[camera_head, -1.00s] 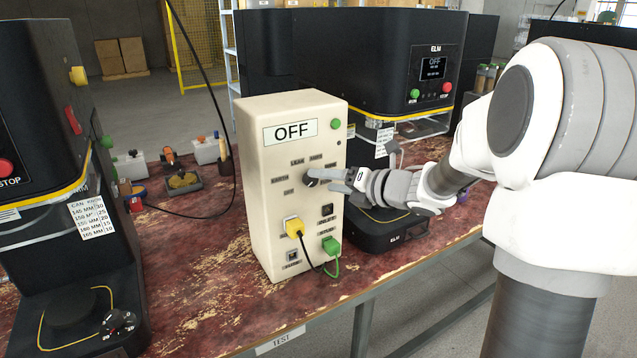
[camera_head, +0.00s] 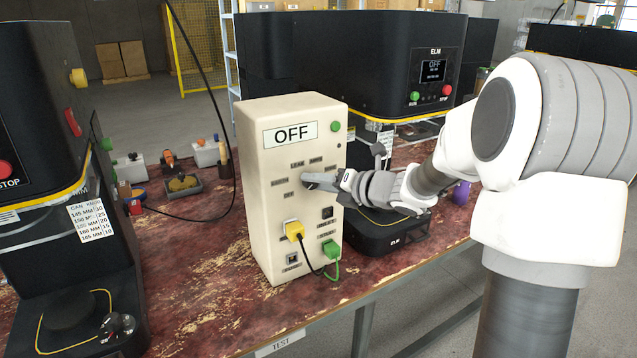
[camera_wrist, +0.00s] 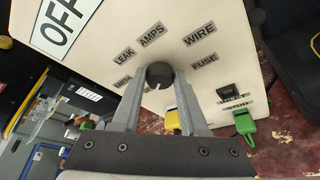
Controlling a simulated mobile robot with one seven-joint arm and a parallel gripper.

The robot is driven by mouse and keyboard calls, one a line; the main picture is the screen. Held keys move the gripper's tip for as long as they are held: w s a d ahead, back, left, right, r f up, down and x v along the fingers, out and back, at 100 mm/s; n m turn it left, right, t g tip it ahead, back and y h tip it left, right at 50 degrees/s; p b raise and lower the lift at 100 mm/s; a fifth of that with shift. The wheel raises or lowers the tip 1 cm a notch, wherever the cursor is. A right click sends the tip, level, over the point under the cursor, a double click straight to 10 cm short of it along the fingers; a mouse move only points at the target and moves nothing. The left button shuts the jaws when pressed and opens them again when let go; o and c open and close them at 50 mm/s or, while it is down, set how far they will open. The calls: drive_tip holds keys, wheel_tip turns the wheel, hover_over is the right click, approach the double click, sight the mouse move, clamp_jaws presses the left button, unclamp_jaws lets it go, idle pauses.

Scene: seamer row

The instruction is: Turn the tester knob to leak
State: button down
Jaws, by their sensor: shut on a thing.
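The cream tester box (camera_head: 262,210) stands on the bench, its display (camera_head: 290,134) reading OFF. Its dark round knob (camera_wrist: 158,74) shows in the wrist view, with a short white mark on the side towards my gripper. Labels LEAK (camera_wrist: 124,54), AMPS (camera_wrist: 151,35), WIRE (camera_wrist: 199,33) and FUSE (camera_wrist: 205,62) are printed around it; another label at left is partly hidden by a finger. My gripper (camera_wrist: 158,82) is shut on the knob, one finger on each side. In the head view my gripper (camera_head: 308,180) covers most of the knob.
A yellow plug (camera_head: 294,229) and a green plug (camera_head: 331,249) with cables sit in the box's front below the knob. A black seamer (camera_head: 350,60) stands behind, another (camera_head: 35,130) at left. Small parts (camera_head: 183,183) lie on the bench to the left.

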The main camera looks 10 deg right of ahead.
idle(0.4)
drive_tip(key=m+y, duration=0.1)
drive_tip(key=m, duration=0.1)
drive_tip(key=m+y+b, duration=0.1)
drive_tip(key=m, duration=0.1)
drive_tip(key=shift+d+f+t, duration=0.15)
drive_tip(key=shift+f+t, duration=0.25)
drive_tip(key=m, duration=0.1)
drive_tip(key=m+y+b, duration=0.1)
drive_tip(key=m+t+b, duration=0.1)
drive_tip(key=m, duration=0.1)
drive_tip(key=shift+f+y, duration=0.25)
drive_tip(key=shift+y, duration=0.05)
drive_tip(key=m+t+b, duration=0.1)
drive_tip(key=m, duration=0.2)
drive_tip(key=m+t+b, duration=0.1)
drive_tip(key=m+b, duration=0.1)
drive_tip(key=shift+f+m, duration=0.2)
drive_tip(key=shift+m, duration=0.2)
drive_tip(key=shift+a+m+t+b, duration=0.1)
drive_tip(key=shift+m+t+b, duration=0.5)
drive_tip(key=shift+m, duration=0.8)
drive_tip(key=shift+a+m+t+b, duration=0.1)
drive_tip(key=shift+m+t+b, duration=0.5)
drive_tip(key=shift+m, duration=0.8)
drive_tip(key=shift+c, duration=2.1)
unclamp_jaws()
